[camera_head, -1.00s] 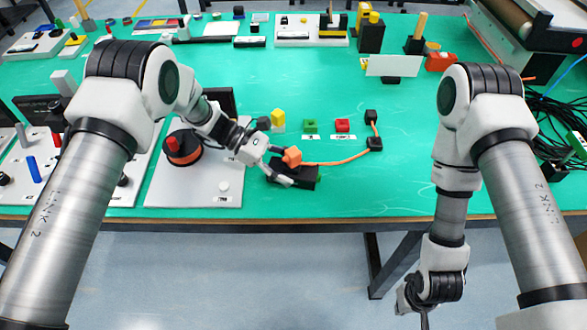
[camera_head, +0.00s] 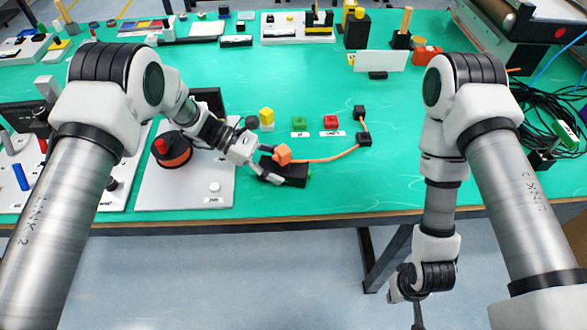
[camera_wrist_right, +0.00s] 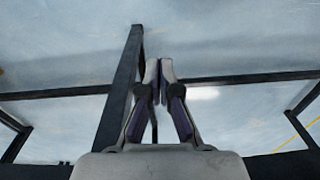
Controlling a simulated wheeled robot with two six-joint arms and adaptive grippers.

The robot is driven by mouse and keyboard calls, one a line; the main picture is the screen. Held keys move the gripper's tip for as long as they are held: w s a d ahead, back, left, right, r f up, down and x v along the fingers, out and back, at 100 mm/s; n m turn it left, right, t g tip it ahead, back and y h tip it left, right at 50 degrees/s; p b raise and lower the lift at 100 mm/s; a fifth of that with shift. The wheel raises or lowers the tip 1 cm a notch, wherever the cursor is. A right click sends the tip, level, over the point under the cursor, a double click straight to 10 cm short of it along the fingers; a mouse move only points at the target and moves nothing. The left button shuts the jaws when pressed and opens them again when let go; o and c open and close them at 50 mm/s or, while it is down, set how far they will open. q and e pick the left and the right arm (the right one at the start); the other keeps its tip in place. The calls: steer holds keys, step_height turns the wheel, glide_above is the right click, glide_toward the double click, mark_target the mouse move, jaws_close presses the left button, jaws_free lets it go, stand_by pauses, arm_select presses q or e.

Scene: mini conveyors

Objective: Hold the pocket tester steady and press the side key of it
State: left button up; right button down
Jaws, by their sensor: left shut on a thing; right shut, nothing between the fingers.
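The pocket tester (camera_head: 294,176) is a dark box near the front edge of the green table in the head view. A small green key (camera_head: 309,173) shows at its right end. My left gripper (camera_head: 270,168) is shut on the tester from the left, one finger low along its near side; the far finger is partly hidden. An orange block (camera_head: 282,154) sits at the tester's far side by the fingers. My right gripper, shut and empty in the right wrist view (camera_wrist_right: 160,70), hangs below the table's front edge, apart from the tester.
An orange cable (camera_head: 330,158) runs from the orange block to black blocks (camera_head: 363,139). A grey panel (camera_head: 185,190) with a red-topped knob stands left of the tester. Green table surface (camera_head: 385,185) to the tester's right is clear. A dark table leg shows in the wrist view (camera_wrist_right: 120,90).

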arm_select(q)
steer(key=shift+f, duration=0.1)
arm_select(e)
steer(key=w+a+r+t+y, duration=0.2)
steer(key=w+a+r, duration=0.3)
steer(key=w+a+r+t+y, duration=0.2)
steer(key=w+a+r+y, duration=0.1)
steer(key=w+a+r, duration=0.1)
steer(key=w+a+r+t+y, duration=0.3)
steer(key=w+a+r, duration=0.2)
steer(key=r, duration=0.1)
steer(key=shift+w+a, duration=0.35)
steer(key=shift+a, duration=0.05)
steer(key=m+t, duration=0.1)
steer(key=m, duration=0.7)
glide_toward(323, 183)
steer(key=w+d+f, duration=0.1)
steer(key=w+d, duration=0.1)
steer(key=w+d+f, duration=0.1)
steer(key=w, duration=0.1)
steer(key=shift+d+f, duration=0.25)
steer(key=shift+d, duration=0.15)
steer(key=shift+h, duration=0.3)
steer(key=shift+a, duration=0.2)
steer(key=shift+w+a, duration=0.35)
steer(key=shift+a, duration=1.05)
steer(key=shift+w+a, duration=0.35)
steer(key=shift+a, duration=1.05)
steer(key=shift+w+a, duration=0.3)
steer(key=shift+a, duration=1.05)
